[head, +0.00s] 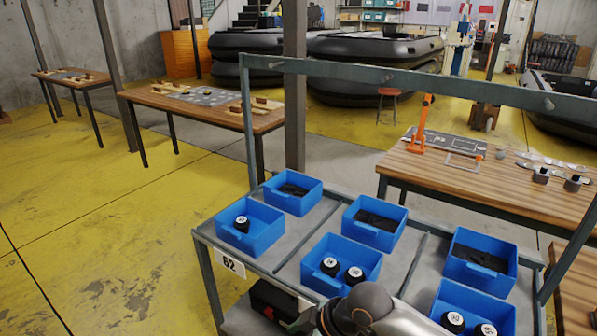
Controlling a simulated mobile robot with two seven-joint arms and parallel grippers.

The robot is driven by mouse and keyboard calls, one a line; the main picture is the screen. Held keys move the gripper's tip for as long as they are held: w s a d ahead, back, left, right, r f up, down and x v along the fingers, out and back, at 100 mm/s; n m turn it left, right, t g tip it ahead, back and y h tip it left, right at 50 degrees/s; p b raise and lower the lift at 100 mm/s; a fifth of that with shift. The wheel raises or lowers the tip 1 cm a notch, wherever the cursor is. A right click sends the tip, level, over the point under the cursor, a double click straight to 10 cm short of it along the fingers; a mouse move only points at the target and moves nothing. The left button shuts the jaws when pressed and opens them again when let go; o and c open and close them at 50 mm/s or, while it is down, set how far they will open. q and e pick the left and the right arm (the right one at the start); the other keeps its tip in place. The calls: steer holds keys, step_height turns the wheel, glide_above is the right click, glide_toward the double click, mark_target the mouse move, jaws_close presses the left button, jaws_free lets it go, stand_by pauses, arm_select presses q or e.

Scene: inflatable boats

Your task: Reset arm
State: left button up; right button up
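One of my arms shows at the bottom centre of the head view as a rounded grey-brown joint with a pale link running to the right. It overlaps the near edge of the cart (283,265) and the foot of a blue bin. I cannot tell which arm it is. No gripper fingertips can be made out, and the rest of the arm is cut off by the lower edge.
Blue bins stand on the cart; the front middle bin (317,278) holds two black round parts with white tops (330,266). The cart's upper rail (420,82) crosses the view. A wooden table (455,187) stands behind at right. Yellow floor (100,235) is clear at left.

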steer(key=s+d+f+m+t+h+p, duration=0.3)
steer(key=s+d+f+m+t, duration=0.4)
steer(key=s+d+f+m, duration=0.6)
steer(key=s+d+h, duration=0.1)
steer(key=s+d, duration=0.1)
steer(key=d, duration=0.2)
steer(key=shift+s+d+f, duration=0.15)
steer(key=shift+f, duration=0.1)
